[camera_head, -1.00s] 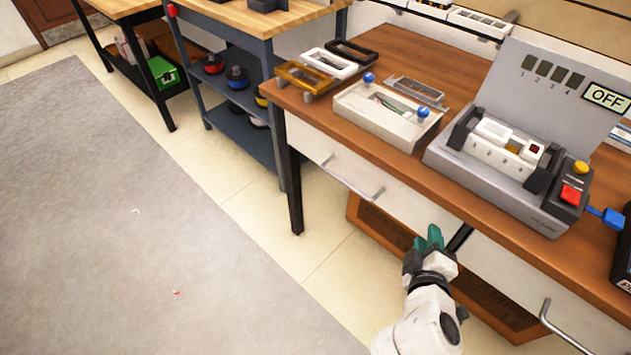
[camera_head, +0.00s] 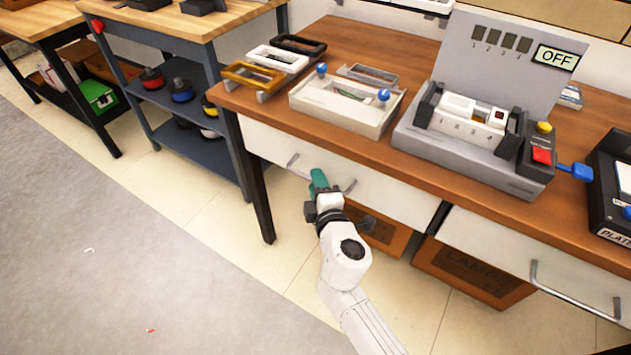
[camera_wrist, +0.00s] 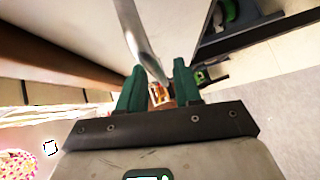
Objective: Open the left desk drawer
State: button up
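The left desk drawer (camera_head: 395,195) has a white front under the wooden desk top and looks closed. Its metal bar handle (camera_head: 349,187) is partly hidden behind my gripper (camera_head: 318,178), whose green fingers are at the middle of the handle. In the wrist view my gripper (camera_wrist: 158,68) has its two green fingers apart. The silver handle (camera_wrist: 138,35) runs down from the top edge to the gap between the fingertips. I cannot tell whether the fingers touch it.
The right desk drawer (camera_head: 500,240) has its own handle (camera_head: 575,295). Brown crates (camera_head: 470,275) stand under the desk. A grey test device (camera_head: 465,140) and a white tray (camera_head: 345,105) are on the desk top. A blue shelf cart (camera_head: 200,130) is to the left.

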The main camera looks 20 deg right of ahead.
jog(key=shift+w+d+f, duration=0.1)
jog(key=shift+w+d, duration=0.05)
jog(key=shift+w, duration=0.5)
jog(key=shift+c, duration=0.3)
grip_shut()
